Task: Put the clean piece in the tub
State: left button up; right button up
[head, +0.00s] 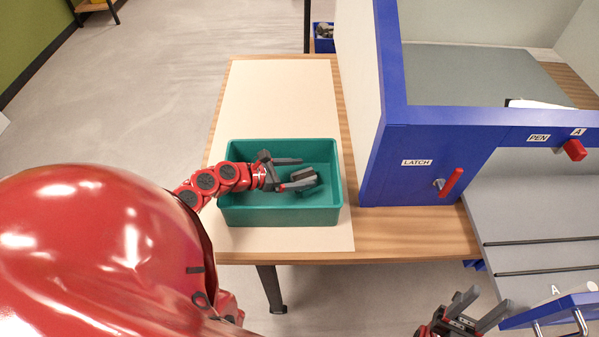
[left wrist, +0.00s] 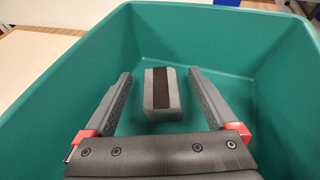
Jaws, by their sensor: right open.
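The green tub (head: 280,216) stands on the pale mat on the wooden table, and its walls fill much of the left wrist view (left wrist: 265,45). A grey block with a dark stripe, which looks like the clean piece (head: 304,174), is inside the tub; in the left wrist view the piece (left wrist: 162,90) lies on the tub floor between and beyond my fingers. My left gripper (head: 290,173) reaches into the tub with its fingers open, apart from the piece on both sides. My right gripper (head: 479,308) is open and empty at the bottom right, away from the tub.
A blue-framed cabinet with a LATCH label (head: 417,162) and a red handle (head: 451,183) stands right of the tub. A red knob (head: 575,150) sits near the PEN label. A blue bin (head: 324,46) with grey pieces is behind the table. The mat (head: 275,95) behind the tub is clear.

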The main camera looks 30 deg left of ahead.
pick_arm(q)
jog(key=shift+s+f, duration=0.15)
jog(key=shift+f, duration=0.25)
jog(key=shift+r+p, duration=0.2)
jog(key=shift+p, duration=0.2)
jog(key=shift+a+r+p, duration=0.1)
jog(key=shift+r+p, duration=0.55)
jog(key=shift+p, duration=0.4)
jog(key=shift+s+a+f+b, duration=0.15)
jog(key=shift+s+a+b, duration=0.75)
jog(key=shift+b, duration=0.2)
jog(key=r+b+v, duration=0.1)
jog(key=b+v, duration=0.1)
jog(key=v, duration=0.7)
jog(key=shift+r, duration=0.2)
jog(key=shift+s, duration=0.1)
